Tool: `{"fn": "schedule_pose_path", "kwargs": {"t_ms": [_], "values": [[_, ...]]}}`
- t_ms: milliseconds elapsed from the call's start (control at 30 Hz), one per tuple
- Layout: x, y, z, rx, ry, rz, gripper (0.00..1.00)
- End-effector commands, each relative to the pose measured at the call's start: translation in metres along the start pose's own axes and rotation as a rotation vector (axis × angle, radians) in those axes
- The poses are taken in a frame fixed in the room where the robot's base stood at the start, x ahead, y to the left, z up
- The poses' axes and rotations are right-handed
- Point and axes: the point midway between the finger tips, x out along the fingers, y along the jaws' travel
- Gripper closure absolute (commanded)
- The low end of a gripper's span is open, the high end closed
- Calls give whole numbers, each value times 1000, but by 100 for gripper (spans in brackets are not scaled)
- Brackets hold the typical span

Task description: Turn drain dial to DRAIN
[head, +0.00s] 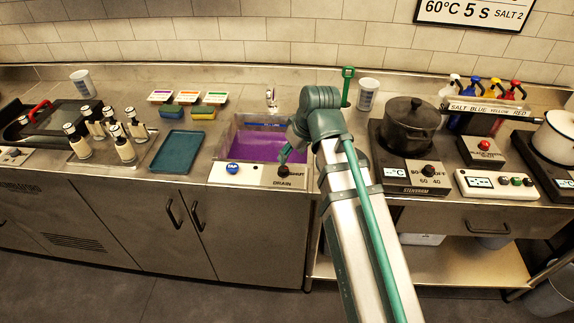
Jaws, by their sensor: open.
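The drain dial (283,171) is a small dark knob on the pale front panel (258,176) of the sink. The word SHUT stands to its right and DRAIN below it. Its pointer is too small to read. My gripper (284,155) is small in the head view, just above and behind the dial, at the left of my green wrist. It is open, with nothing seen in it. I cannot tell whether it touches the dial. The sink (240,128) holds purple liquid (254,148), partly hidden by my arm.
A blue button (232,168) sits left of the dial. The tap (271,98) stands behind the sink. A blue tray (179,151) and several bottles (124,149) are at left. A dark pot (408,122) on a hotplate and a cup (367,94) are at right.

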Motion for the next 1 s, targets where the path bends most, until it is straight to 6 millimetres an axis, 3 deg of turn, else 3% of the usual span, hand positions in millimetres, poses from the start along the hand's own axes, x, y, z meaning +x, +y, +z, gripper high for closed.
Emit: {"fn": "schedule_pose_path", "kwargs": {"t_ms": [600,1000], "values": [[79,-1,-1,1,0,-2,44],[91,-1,0,1,2,-1,44]]}}
